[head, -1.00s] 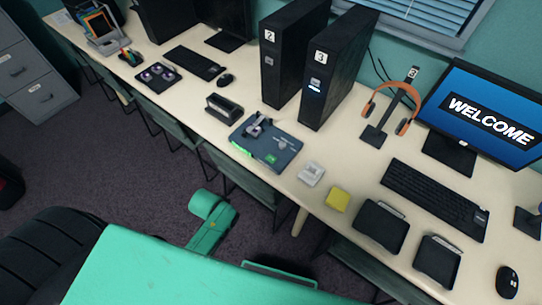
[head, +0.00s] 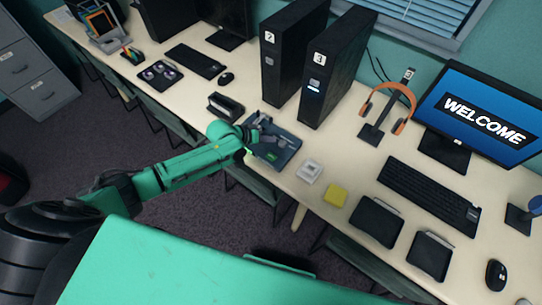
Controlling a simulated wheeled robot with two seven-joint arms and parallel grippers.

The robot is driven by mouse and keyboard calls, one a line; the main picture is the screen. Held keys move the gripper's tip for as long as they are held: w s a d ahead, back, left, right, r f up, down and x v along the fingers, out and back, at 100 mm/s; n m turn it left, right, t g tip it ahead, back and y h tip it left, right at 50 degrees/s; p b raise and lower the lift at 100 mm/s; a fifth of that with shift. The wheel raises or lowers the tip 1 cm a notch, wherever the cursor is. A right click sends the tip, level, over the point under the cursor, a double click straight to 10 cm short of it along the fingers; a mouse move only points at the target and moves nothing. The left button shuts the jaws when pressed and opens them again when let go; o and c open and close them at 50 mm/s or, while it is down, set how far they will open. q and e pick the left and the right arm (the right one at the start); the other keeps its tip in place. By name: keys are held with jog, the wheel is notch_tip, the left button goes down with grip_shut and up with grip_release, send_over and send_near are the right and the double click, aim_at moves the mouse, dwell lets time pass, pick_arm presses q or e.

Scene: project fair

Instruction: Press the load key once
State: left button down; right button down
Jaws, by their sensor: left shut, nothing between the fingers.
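A dark blue-grey device (head: 287,152) lies on the desk in front of the black towers, with a small grey mechanism on its far left part. My left arm reaches in from the left, and my left gripper (head: 252,137) is over the device's left part. It is shut and holds nothing. The arm and gripper hide the device's left side and front left edge. A small green patch shows on the device's near part. I cannot read a load key label, and I cannot tell whether the gripper touches the device. My right gripper is not in view.
Two black towers (head: 330,70) stand behind the device, and a dark holder (head: 226,105) sits to its left. A small white box (head: 309,171) and a yellow block (head: 335,195) lie to its right. A keyboard (head: 428,195) and a WELCOME monitor (head: 485,118) are farther right.

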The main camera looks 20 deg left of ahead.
aim_at(269, 158)
pick_arm(q)
jog(key=shift+d, duration=0.1)
notch_tip(269, 158, down, 8)
jog(key=b, duration=0.8)
jog(key=shift+f, duration=0.5)
dwell(1.1)
jog(key=shift+f+b, duration=0.35)
jog(key=shift+b, duration=0.05)
